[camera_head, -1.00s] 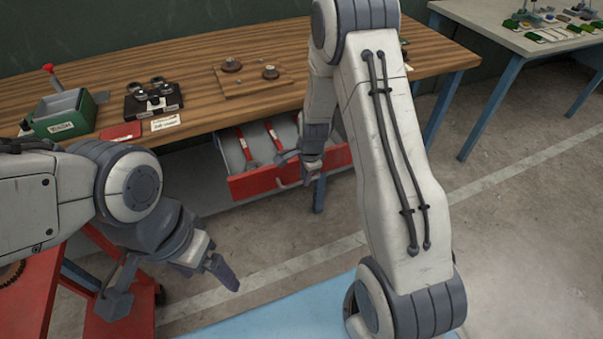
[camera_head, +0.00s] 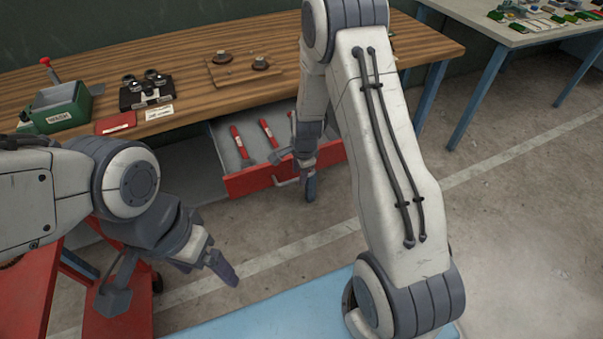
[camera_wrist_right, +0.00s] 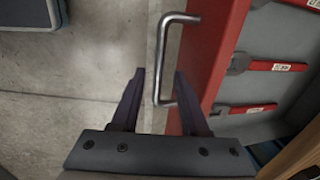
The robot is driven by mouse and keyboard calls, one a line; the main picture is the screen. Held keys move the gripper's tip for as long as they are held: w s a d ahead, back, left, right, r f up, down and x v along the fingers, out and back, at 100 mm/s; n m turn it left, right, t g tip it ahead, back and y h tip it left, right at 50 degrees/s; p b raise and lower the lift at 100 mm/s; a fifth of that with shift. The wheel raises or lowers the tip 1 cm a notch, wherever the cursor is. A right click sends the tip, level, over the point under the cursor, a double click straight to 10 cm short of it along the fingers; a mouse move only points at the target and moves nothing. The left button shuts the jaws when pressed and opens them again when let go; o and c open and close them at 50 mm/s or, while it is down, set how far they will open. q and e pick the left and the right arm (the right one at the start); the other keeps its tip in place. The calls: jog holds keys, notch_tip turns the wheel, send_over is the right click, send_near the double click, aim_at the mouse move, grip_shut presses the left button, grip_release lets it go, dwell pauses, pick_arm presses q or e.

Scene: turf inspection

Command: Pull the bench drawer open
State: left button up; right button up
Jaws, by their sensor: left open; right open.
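The bench drawer (camera_head: 247,183) stands out from under the wooden bench (camera_head: 190,112), showing its grey inside. Its red front shows in the right wrist view (camera_wrist_right: 212,60), with a bent metal handle (camera_wrist_right: 166,45). My right gripper (camera_wrist_right: 158,95) is open, its fingers on either side of the handle's lower end; I cannot tell whether either touches it. In the head view my right gripper (camera_head: 297,176) is at the drawer front and partly covers it. My left gripper (camera_head: 222,268) is open and empty, low over the floor at the lower left.
Several red-handled tools (camera_head: 268,132) lie in the drawer. On the bench are a green box (camera_head: 62,108), a black device (camera_head: 146,90) and a wooden board (camera_head: 235,75). A second table (camera_head: 470,18) stands at upper right. Floor in front of the drawer is clear.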

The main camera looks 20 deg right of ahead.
pick_arm(q)
jog(key=shift+r+p, duration=0.4)
pick_arm(e)
jog(key=v, duration=1)
jog(key=shift+r, duration=0.2)
